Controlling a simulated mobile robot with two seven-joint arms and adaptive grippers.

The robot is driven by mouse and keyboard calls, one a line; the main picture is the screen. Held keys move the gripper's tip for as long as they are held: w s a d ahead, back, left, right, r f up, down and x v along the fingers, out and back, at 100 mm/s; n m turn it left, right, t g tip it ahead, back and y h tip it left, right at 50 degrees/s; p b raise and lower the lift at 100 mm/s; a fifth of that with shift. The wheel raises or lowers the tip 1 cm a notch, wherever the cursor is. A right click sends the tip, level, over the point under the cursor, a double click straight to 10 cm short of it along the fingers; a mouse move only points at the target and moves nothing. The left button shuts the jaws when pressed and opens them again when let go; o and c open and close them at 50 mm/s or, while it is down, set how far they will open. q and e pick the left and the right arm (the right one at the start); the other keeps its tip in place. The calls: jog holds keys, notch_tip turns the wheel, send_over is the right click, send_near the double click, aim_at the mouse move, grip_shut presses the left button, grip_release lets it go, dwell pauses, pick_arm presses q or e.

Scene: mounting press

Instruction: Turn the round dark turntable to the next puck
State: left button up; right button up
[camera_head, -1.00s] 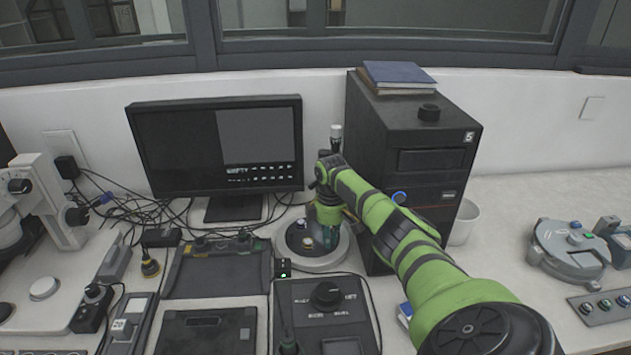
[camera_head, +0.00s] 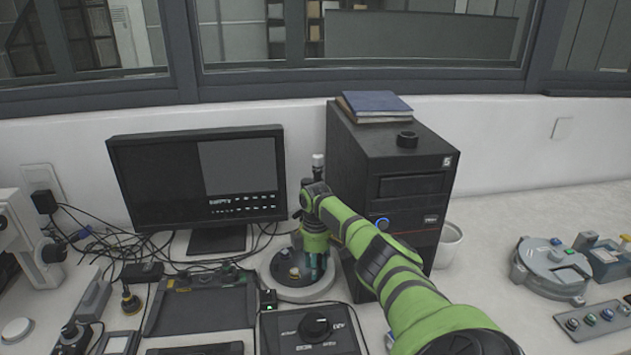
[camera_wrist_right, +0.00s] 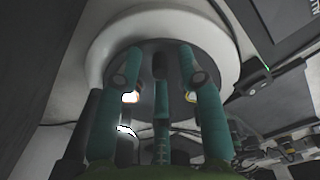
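The round dark turntable (camera_head: 287,286) sits on a pale round base at the middle of the desk, right of the monitor. Two small light pucks show on its left part, the nearer one (camera_head: 294,273) with a yellowish rim. My right gripper (camera_head: 317,273) points down over the turntable's right side and hides that part. In the right wrist view its teal fingers (camera_wrist_right: 160,78) are spread apart in front of the dark disc (camera_wrist_right: 215,72), with bright spots between them. I cannot tell whether the fingertips touch the disc. My left gripper is out of view.
A black computer tower (camera_head: 385,190) stands close to the right of the turntable, the monitor (camera_head: 200,180) to the left. A control box with a black knob (camera_head: 316,327) lies in front. A grey round device (camera_head: 553,265) is at the right, with clear desk behind it.

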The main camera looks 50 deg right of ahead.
notch_tip(320, 180, up, 12)
dwell(0.6)
